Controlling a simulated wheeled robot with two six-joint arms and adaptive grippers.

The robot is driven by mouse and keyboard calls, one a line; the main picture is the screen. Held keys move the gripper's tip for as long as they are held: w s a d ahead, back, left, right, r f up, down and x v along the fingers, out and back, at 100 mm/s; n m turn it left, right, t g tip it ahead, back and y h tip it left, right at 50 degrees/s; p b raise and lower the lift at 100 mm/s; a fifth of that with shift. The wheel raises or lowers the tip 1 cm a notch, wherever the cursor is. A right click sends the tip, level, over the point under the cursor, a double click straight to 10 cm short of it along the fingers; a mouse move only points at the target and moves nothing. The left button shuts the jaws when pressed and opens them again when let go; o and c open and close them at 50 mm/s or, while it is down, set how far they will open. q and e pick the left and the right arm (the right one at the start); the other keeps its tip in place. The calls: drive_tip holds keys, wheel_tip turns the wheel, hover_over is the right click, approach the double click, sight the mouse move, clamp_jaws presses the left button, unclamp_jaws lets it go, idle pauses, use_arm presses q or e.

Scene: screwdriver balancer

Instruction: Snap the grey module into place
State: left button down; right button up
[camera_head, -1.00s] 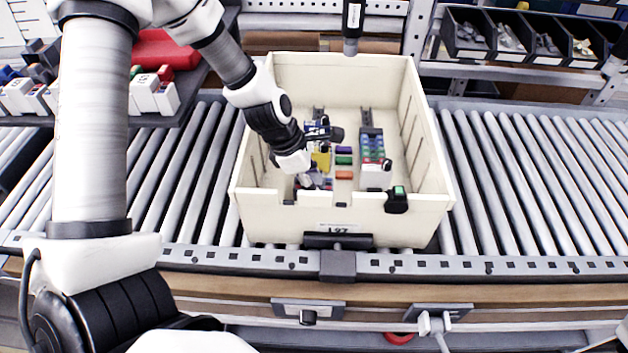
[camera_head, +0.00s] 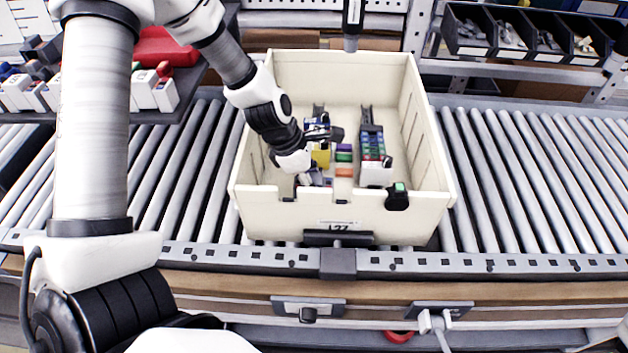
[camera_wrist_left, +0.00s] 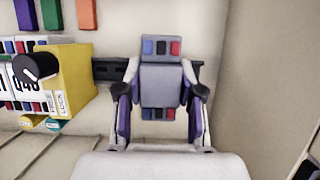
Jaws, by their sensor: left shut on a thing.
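My left gripper (camera_wrist_left: 163,112) is shut on the grey module (camera_wrist_left: 163,86), a light grey block with blue, dark and red terminals at both ends. In the wrist view the module stands between the two fingers, in front of a dark rail (camera_wrist_left: 106,71). The fingers and module hide part of that rail, so I cannot tell whether the module is seated on it. In the head view my left arm reaches into the cream crate (camera_head: 290,211) at its near left, and the gripper is largely hidden. My right gripper is not in view.
A yellow module (camera_wrist_left: 75,78) with a black knob sits left of the grey one. Purple, green and orange blocks (camera_head: 344,158) lie along the crate's middle. Another module row (camera_head: 372,140) stands at the right. The crate walls surround the gripper, and the crate rests on a roller conveyor (camera_head: 510,180).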

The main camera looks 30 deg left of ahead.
use_arm(q)
drive_tip(key=shift+f, duration=0.2)
idle(0.6)
drive_tip(key=c, duration=0.7)
unclamp_jaws()
drive_tip(key=shift+o, duration=0.2)
drive_tip(key=shift+r, duration=0.1)
drive_tip(key=shift+s+a+r, duration=0.1)
drive_tip(key=shift+a+r, duration=0.05)
drive_tip(key=shift+r, duration=0.35)
drive_tip(key=v, duration=1)
drive_tip(key=shift+s+a+r, duration=0.15)
drive_tip(key=shift+a+r, duration=0.05)
drive_tip(key=shift+r, duration=0.1)
